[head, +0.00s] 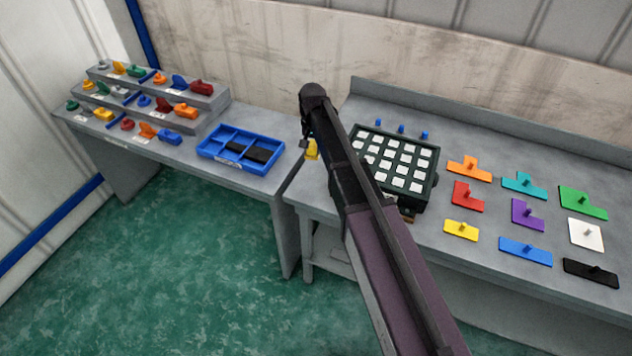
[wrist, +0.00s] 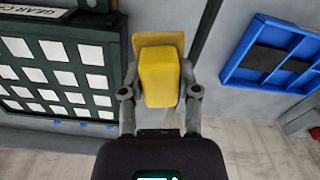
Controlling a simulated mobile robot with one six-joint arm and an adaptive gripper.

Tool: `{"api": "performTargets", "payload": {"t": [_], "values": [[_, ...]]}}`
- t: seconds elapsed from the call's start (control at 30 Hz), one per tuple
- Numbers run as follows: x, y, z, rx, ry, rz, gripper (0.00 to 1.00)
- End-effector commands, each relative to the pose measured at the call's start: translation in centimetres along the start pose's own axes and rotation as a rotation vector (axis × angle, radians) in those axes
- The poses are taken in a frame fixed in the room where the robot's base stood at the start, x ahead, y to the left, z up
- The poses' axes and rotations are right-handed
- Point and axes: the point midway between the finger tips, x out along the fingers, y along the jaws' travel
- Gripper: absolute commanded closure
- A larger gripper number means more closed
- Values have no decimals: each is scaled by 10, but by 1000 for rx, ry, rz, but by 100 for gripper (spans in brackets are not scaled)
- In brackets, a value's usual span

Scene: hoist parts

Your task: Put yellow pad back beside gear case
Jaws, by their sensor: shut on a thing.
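The yellow pad (wrist: 160,75) is a block with a wider plate behind it, pinched between both fingers of my gripper (wrist: 159,82). In the head view the yellow pad (head: 312,149) shows partly, left of my arm. My gripper (head: 308,143) is mostly hidden there by my own arm. The gear case (head: 432,183) is a dark green tray with rows of white squares, just right of the pad and partly covered by my arm. In the wrist view the gear case (wrist: 108,62) is at left, with its label at top; the pad is apart from it.
A blue divided tray (head: 205,151) with dark inserts sits on the left table (head: 225,180), beside a stepped rack (head: 207,103) of small coloured parts. Coloured knobbed plates, including a yellow one (head: 461,230), lie right of the gear case. A narrow gap separates the tables.

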Motion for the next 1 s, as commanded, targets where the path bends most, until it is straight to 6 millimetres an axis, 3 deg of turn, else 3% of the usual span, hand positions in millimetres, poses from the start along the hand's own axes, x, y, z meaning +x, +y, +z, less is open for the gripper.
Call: {"api": "performTargets", "payload": {"t": [0.03, 0.1, 0.33, 1.0], "values": [[14, -1, -6, 25, 0, 0, 100], [23, -2, -12, 65, 0, 0, 100], [46, -2, -28, 178, 0, 0, 100], [55, -2, -33, 219, 0, 0, 100]]}}
